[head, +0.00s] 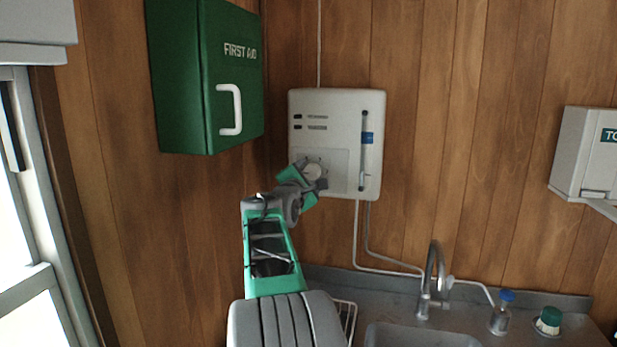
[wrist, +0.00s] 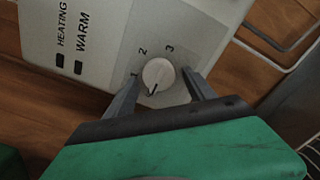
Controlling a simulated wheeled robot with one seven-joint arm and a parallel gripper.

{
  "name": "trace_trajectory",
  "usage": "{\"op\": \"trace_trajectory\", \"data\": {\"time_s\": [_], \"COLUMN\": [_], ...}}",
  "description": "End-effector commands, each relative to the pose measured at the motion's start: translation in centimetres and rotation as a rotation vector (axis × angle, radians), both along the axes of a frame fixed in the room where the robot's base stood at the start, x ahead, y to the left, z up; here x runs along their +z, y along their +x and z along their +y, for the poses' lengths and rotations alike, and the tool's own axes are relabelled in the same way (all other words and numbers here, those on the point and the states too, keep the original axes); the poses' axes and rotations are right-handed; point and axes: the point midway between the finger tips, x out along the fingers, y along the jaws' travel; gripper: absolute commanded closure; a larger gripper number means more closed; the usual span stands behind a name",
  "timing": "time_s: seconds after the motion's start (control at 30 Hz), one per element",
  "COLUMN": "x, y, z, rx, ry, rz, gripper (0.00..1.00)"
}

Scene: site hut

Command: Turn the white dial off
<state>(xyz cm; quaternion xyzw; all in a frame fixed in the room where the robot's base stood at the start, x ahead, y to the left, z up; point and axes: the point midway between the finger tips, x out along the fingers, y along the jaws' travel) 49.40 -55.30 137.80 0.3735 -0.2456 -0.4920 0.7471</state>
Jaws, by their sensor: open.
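The white dial (wrist: 158,76) is a round knob on the white wall heater (head: 336,103), with the marks 1, 2 and 3 around it in the wrist view. A dark pointer line on the knob points to its lower left in that view, below the 1. The dial also shows in the head view (head: 314,171). My gripper (wrist: 161,88) is open, with one dark finger on each side of the dial. I cannot tell whether either finger touches it. The dial's lowest mark is hidden near my gripper.
A green first aid box (head: 232,75) hangs to the left of the heater. Pipes (head: 362,232) run down from the heater to the sink (head: 420,337). A tap (head: 431,285), a blue-capped bottle (head: 501,315) and a green-topped container (head: 548,321) stand on the counter. A white dispenser (head: 580,150) hangs at right.

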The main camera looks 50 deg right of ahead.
Motion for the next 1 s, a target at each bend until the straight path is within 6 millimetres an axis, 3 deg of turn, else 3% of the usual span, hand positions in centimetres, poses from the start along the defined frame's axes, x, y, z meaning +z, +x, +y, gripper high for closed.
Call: {"op": "trace_trajectory", "data": {"time_s": [0.4, 1.0], "x": [-0.2, 0.0], "y": [-2.7, -3.0], "z": [6.5, 7.0], "rx": [0.002, 0.0], "ry": [-0.001, 0.0], "rz": [-0.001, 0.0], "gripper": [0.37, 0.37]}}
